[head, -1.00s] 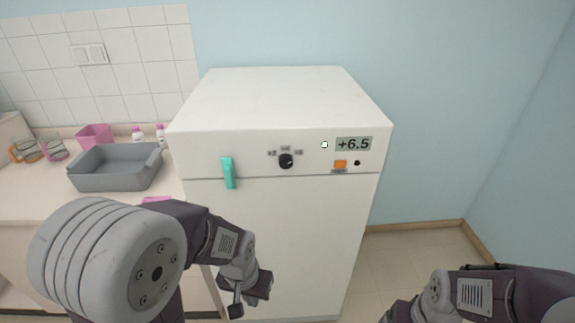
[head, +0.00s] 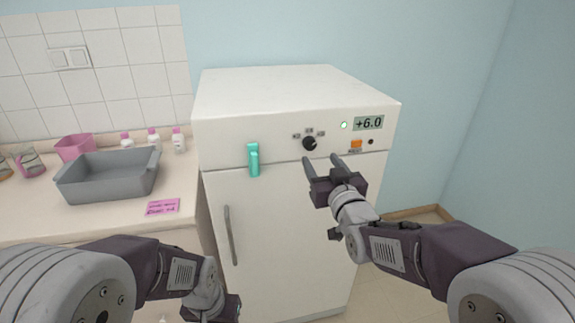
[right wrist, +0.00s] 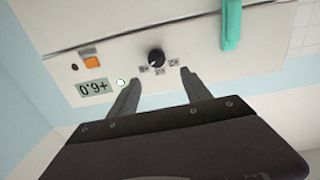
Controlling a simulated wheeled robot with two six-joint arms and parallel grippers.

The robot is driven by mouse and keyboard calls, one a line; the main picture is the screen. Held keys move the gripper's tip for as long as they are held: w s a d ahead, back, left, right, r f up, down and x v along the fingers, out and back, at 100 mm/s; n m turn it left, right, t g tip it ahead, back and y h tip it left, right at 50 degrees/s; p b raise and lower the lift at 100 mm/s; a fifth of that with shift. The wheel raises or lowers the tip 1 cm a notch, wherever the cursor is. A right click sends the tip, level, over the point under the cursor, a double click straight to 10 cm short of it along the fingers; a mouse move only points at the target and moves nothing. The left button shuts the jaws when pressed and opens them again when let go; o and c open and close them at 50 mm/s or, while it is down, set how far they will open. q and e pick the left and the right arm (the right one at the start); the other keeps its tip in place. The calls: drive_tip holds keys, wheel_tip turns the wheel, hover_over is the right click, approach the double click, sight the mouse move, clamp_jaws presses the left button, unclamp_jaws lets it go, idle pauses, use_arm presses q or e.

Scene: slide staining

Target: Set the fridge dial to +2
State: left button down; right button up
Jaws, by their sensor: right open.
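The white fridge (head: 285,230) has a round black dial (head: 310,143) on its top front panel, with small label marks around it. The dial also shows in the right wrist view (right wrist: 156,58). The display (head: 369,123) at the panel's right reads +6.0. My right gripper (head: 324,162) is open and empty, its fingers pointing at the panel just below and right of the dial, apart from it. In the right wrist view the dial lies beyond and between the two fingertips. My left gripper (head: 212,305) is low at the bottom, partly cut off; its jaws are unclear.
A teal clip-like handle (head: 253,160) sits on the panel left of the dial. An orange switch (head: 356,144) and a green light (head: 344,125) are at its right. The counter at left holds a grey tray (head: 105,178), bottles (head: 153,138) and a pink note (head: 163,207).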

sight(311, 147)
drive_tip(key=x, duration=0.2)
drive_tip(key=p+x, duration=0.1)
drive_tip(key=x, duration=0.3)
drive_tip(key=shift+w+d+f, duration=0.1)
drive_tip(key=shift+f, duration=0.3)
drive_tip(key=w+p, duration=0.1)
drive_tip(key=w, duration=0.2)
drive_tip(key=shift+w+f, duration=0.15)
drive_tip(key=shift+f, duration=0.05)
use_arm(q)
drive_tip(key=shift+w+d+r, duration=0.25)
drive_tip(key=shift+d+r, duration=0.3)
drive_tip(key=shift+r, duration=0.2)
use_arm(e)
drive_tip(key=shift+a, duration=0.3)
clamp_jaws()
